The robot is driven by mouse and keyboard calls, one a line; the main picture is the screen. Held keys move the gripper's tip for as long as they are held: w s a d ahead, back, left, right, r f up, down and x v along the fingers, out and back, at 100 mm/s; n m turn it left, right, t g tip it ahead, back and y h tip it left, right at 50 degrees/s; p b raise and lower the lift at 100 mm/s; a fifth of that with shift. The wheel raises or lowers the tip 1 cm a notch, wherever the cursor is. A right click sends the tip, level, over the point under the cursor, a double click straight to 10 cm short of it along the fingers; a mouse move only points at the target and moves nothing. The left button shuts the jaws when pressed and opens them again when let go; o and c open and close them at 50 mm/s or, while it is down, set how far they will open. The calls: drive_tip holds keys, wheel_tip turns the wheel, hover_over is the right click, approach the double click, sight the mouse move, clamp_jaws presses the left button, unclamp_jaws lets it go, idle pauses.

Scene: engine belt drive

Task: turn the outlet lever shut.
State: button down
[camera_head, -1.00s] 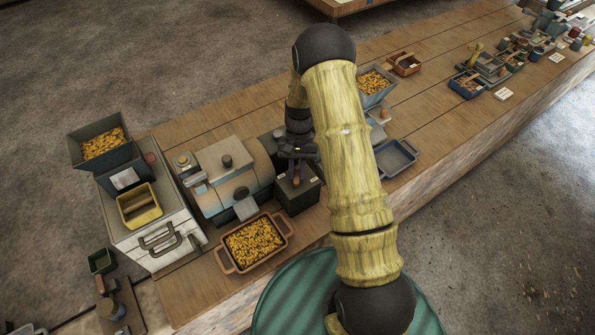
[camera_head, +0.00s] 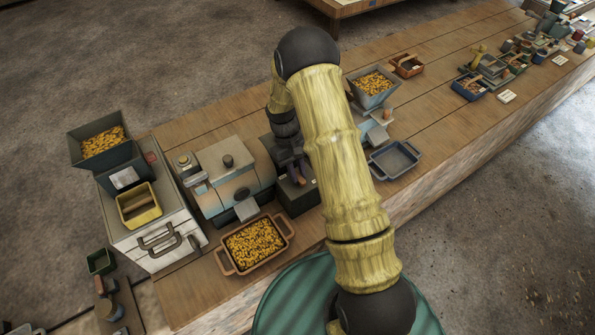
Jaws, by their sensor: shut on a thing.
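My gripper (camera_head: 295,165) is at the dark box (camera_head: 299,197) on the right side of the grey machine (camera_head: 227,172). It is shut on a small reddish-brown handle (camera_head: 297,180), which looks like the outlet lever. The lever stands above the top of the dark box. My arm and the gripper's own body hide part of the box and the lever's base. I cannot tell the lever's exact angle.
A tray of yellow pieces (camera_head: 253,245) stands in front of the machine. A white cabinet (camera_head: 155,228) with a hopper (camera_head: 103,143) and a yellow bin (camera_head: 140,203) is at the left. A blue tray (camera_head: 395,159) and another hopper (camera_head: 373,87) are at the right.

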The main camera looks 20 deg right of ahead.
drive_tip(key=shift+w+r, duration=0.1)
drive_tip(key=c, duration=1.3)
unclamp_jaws()
drive_tip(key=b+v, duration=0.3)
drive_tip(key=v, duration=1.4)
drive_tip(key=shift+a+r, duration=0.1)
drive_tip(key=shift+r, duration=0.1)
